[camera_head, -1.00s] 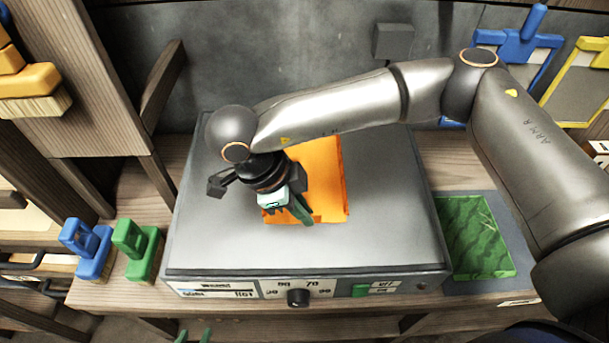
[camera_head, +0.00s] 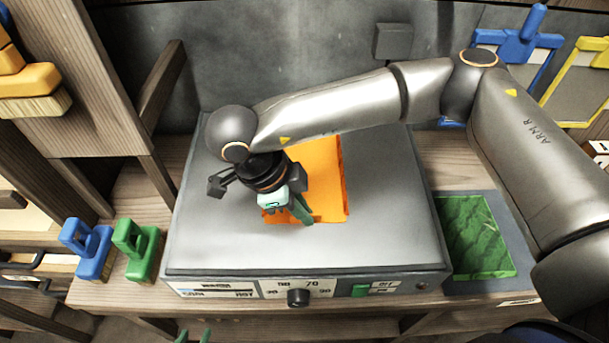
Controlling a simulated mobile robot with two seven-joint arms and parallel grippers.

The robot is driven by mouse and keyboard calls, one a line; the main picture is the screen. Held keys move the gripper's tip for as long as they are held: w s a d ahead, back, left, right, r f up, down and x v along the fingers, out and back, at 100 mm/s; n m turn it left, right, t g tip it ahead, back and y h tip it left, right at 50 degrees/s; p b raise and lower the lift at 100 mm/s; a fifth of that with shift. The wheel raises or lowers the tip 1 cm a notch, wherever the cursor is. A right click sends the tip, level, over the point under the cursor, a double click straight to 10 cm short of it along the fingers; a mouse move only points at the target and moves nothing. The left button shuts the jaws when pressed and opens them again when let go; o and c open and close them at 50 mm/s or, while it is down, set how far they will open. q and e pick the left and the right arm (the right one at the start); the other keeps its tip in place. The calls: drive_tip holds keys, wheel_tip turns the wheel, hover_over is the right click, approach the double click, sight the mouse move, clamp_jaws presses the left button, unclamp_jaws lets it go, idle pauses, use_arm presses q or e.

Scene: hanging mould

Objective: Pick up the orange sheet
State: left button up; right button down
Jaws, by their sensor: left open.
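The orange sheet (camera_head: 327,180) lies on the grey top of the heated plate box (camera_head: 390,225), partly hidden under my right arm. My right gripper (camera_head: 303,212) is over the sheet's front left part, pointing down with its green finger at the sheet. Its wrist hides the grip, so I cannot tell whether it is open or shut, or whether it touches the sheet.
A green patterned sheet (camera_head: 474,236) lies on a grey mat (camera_head: 512,284) right of the box. Blue (camera_head: 88,248) and green (camera_head: 137,249) handled tools stand at the left. Blue (camera_head: 530,45) and yellow (camera_head: 578,85) frames are at the back right. The box's left top is clear.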

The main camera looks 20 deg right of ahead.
idle(0.4)
drive_tip(key=shift+r, duration=0.4)
wheel_tip(320, 180, up, 2)
drive_tip(key=shift+r, duration=0.2)
drive_tip(key=s+a+r+b, duration=0.2)
drive_tip(key=s+a+r, duration=0.5)
drive_tip(key=s, duration=0.5)
wheel_tip(320, 180, up, 3)
drive_tip(key=shift+a+f, duration=0.1)
drive_tip(key=shift+a, duration=0.1)
drive_tip(key=shift+w, duration=0.15)
